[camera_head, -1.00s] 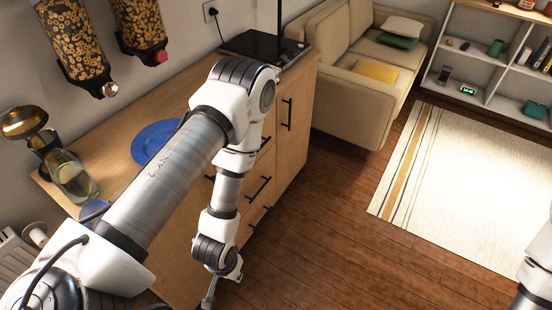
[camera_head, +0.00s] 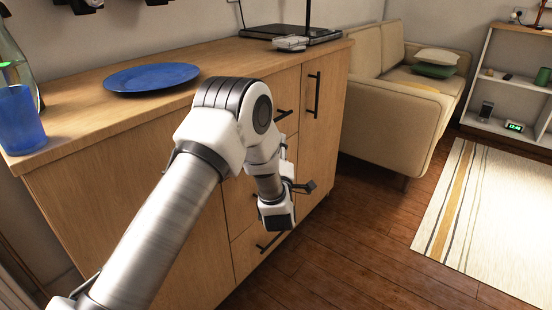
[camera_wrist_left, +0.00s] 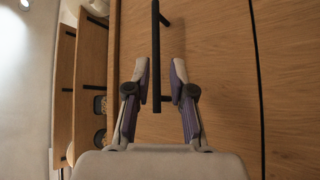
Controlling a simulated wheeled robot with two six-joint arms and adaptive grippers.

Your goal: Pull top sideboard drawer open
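The wooden sideboard (camera_head: 120,215) fills the middle of the head view. Its top drawer (camera_head: 262,130) looks shut, with a dark bar handle (camera_head: 284,115). My left arm covers part of the drawer fronts. In the left wrist view my left gripper (camera_wrist_left: 159,72) is open. A dark bar handle (camera_wrist_left: 156,40), which looks like the top drawer's, appears between its fingers. The fingers are not closed on it, and I cannot tell how far they are from it. My right gripper is not in view.
A tall door handle (camera_head: 315,95) is right of the drawers, and a lower drawer handle (camera_head: 270,243) is below. A blue plate (camera_head: 150,77) and blue cup (camera_head: 20,120) stand on top. A sofa (camera_head: 390,110) is beyond. The floor (camera_head: 350,255) in front is clear.

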